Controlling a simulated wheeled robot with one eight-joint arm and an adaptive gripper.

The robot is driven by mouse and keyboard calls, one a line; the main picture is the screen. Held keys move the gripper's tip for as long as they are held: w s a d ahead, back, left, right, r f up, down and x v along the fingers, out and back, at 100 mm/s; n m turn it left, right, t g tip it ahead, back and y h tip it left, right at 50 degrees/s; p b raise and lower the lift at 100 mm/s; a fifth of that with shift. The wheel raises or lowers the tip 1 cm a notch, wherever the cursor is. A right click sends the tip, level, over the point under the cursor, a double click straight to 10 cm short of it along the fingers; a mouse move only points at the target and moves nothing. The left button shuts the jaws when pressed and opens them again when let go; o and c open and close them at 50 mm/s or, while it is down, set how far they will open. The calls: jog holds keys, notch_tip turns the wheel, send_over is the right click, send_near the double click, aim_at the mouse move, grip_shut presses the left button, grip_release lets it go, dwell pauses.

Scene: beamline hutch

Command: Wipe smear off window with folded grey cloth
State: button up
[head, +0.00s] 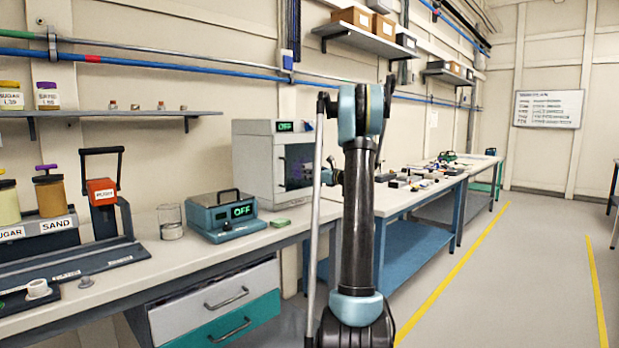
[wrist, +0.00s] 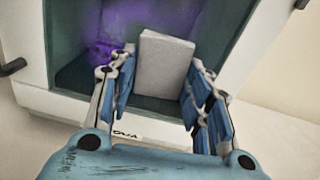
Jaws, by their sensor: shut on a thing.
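My gripper (wrist: 162,85) is shut on the folded grey cloth (wrist: 165,62), a pale upright block between its blue fingers in the wrist view. Behind the cloth is the dark window (wrist: 68,60) of a white cabinet. A purple smear (wrist: 104,48) shows on the window left of the cloth and partly behind it. I cannot tell whether the cloth touches the glass. In the head view the window (head: 306,150) is on the front of the white cabinet (head: 253,160), with the purple smear (head: 298,170) on it. My arm hides most of the gripper there.
A small green item (head: 281,222) lies in front of the cabinet. A handle (wrist: 12,67) juts out at left in the wrist view. The floor at right is clear.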

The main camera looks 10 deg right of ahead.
aim_at(311, 161)
jog(key=shift+s+a+r, duration=0.4)
jog(key=shift+s+a, duration=0.1)
jog(key=shift+a, duration=0.15)
jog(key=shift+s+a+r, duration=0.35)
jog(key=shift+s+a, duration=0.2)
jog(key=shift+a, duration=0.1)
jog(key=shift+s+a+r, duration=0.4)
jog(key=shift+s+a, duration=0.1)
jog(key=shift+a, duration=0.15)
jog(key=shift+s+a, duration=0.5)
jog(key=shift+a, duration=0.35)
jog(key=shift+s+a, duration=0.5)
jog(key=shift+a, duration=0.3)
jog(key=shift+s+r, duration=0.1)
jog(key=shift+r, duration=1.05)
jog(key=shift+w+d, duration=1.25)
jog(key=shift+d, duration=0.35)
jog(key=shift+w+d, duration=1.2)
jog(key=shift+d, duration=0.45)
jog(key=shift+w+d, duration=1.25)
jog(key=shift+d, duration=0.35)
jog(key=shift+v, duration=3)
